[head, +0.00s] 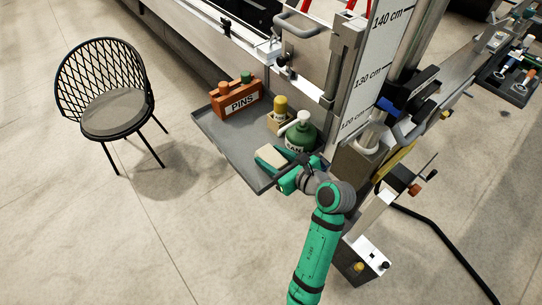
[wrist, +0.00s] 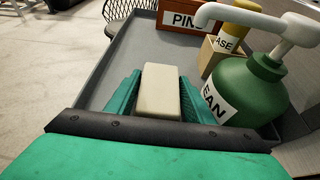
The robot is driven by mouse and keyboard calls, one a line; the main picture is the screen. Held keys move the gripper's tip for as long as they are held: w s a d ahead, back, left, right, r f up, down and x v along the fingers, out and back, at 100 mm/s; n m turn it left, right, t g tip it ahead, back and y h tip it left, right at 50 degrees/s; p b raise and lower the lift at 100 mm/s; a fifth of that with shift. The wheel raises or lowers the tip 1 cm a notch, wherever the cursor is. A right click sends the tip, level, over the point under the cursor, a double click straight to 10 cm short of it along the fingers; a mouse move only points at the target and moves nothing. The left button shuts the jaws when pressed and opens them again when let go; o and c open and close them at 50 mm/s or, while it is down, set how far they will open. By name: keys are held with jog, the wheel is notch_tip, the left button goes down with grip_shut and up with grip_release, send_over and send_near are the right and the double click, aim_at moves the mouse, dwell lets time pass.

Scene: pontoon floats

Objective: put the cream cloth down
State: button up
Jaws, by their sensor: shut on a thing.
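The cream cloth (head: 270,157) is a small folded, block-shaped piece over the front part of the grey tray (head: 220,141). In the wrist view the cloth (wrist: 159,92) sits between the two green fingers of my gripper (wrist: 160,96), which is shut on it. In the head view my gripper (head: 286,172) is at the tray's near end. I cannot tell whether the underside of the cloth touches the tray; the fingers hide part of its sides.
A green pump bottle (head: 301,136) stands close to the right of the cloth. Behind it are a yellow-topped grease container in a box (head: 279,116) and an orange PINS box (head: 236,100). The tray's left and middle floor is bare. A black chair (head: 112,105) stands left.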

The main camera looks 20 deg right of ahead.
jog(key=o, duration=1.1)
jog(key=shift+c, duration=0.2)
jog(key=shift+w, duration=0.1)
